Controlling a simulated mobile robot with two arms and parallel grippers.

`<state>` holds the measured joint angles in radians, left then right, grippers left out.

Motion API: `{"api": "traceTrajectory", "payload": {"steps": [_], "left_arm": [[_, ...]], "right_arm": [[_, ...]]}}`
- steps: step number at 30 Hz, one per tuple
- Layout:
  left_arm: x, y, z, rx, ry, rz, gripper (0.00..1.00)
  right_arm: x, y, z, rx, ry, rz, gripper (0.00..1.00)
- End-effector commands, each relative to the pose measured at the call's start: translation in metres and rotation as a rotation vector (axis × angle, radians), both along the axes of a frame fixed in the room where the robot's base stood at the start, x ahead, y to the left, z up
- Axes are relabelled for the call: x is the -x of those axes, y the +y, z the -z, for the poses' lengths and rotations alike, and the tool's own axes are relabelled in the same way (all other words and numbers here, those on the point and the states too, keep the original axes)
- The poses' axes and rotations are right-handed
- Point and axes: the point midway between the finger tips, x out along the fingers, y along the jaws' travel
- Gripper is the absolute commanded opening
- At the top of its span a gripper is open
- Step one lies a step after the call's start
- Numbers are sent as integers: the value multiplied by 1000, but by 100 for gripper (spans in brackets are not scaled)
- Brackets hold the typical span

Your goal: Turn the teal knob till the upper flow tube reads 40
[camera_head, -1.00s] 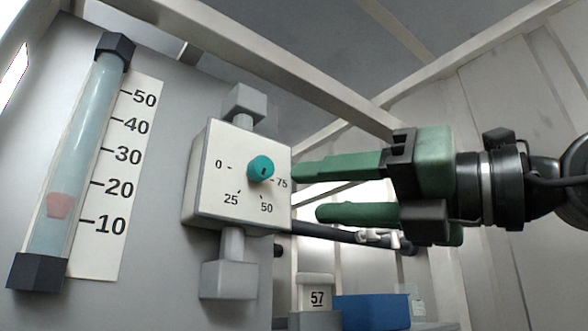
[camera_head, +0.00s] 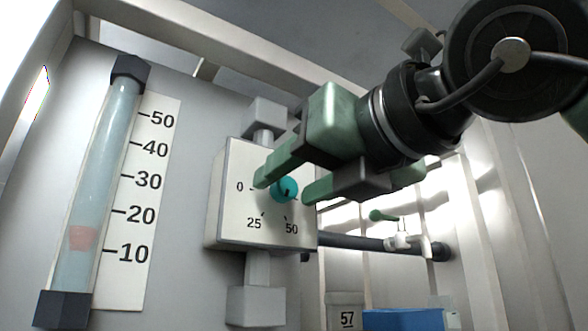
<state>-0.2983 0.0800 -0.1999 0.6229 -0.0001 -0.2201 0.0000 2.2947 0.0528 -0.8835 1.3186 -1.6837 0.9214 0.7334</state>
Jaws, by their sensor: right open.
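The teal knob (camera_head: 285,188) sits on the white dial box (camera_head: 232,222), whose scale shows 0, 25 and 50; the 75 mark is hidden by my right gripper. My right gripper (camera_head: 288,187) is open, with one green finger left of the knob and the other right of it. I cannot tell whether either finger touches the knob. One clear flow tube (camera_head: 104,160) stands at the left, and its red float (camera_head: 81,237) lies between the 10 and 20 marks. No second tube shows. My left gripper is not in view.
Grey fittings join the box above (camera_head: 267,113) and below (camera_head: 255,306). A blue box (camera_head: 403,320) and a container labelled 57 (camera_head: 347,318) stand at the bottom.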

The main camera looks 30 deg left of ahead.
Motion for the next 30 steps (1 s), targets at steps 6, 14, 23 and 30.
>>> {"api": "traceTrajectory", "payload": {"steps": [6,14,23,30], "left_arm": [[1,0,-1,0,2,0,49],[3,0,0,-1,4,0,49],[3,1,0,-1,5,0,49],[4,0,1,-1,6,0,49]], "right_arm": [[-1,3,1,0,0,0,49],[-1,3,1,0,0,0,0],[-1,2,1,8,-20,0,0],[-1,3,1,51,-123,0,0]]}}
